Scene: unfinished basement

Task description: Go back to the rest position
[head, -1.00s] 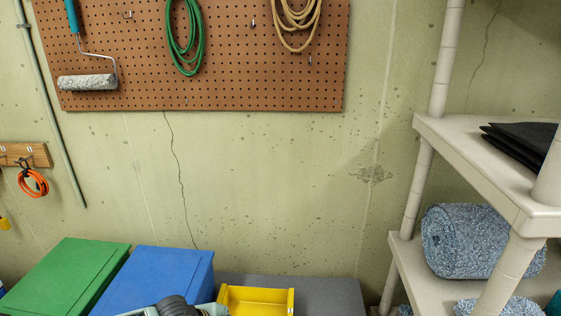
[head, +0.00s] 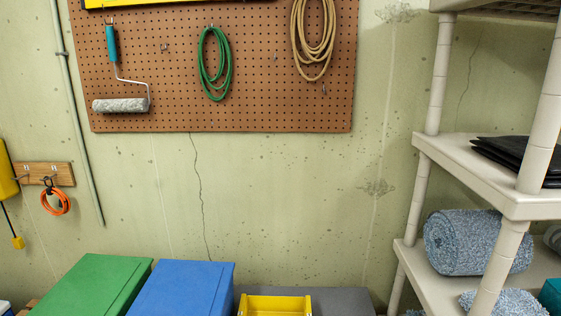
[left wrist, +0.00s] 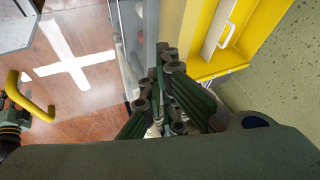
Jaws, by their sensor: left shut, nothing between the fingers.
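My left gripper (left wrist: 165,95) shows in the left wrist view with its dark fingers together and nothing between them. It is beside a grey cabinet side and an open yellow drawer with a white handle (left wrist: 228,35). In the head view neither gripper shows. The same yellow drawer (head: 275,304) appears there at the bottom edge, partly cut off.
A green box (head: 95,287) and a blue box (head: 183,288) stand left of the drawer. A cream shelf unit (head: 475,165) with a rolled blue-grey rug (head: 475,242) stands at the right. A pegboard (head: 270,100) hangs on the wall. The left wrist view shows reddish floor (left wrist: 85,105) with a white cross.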

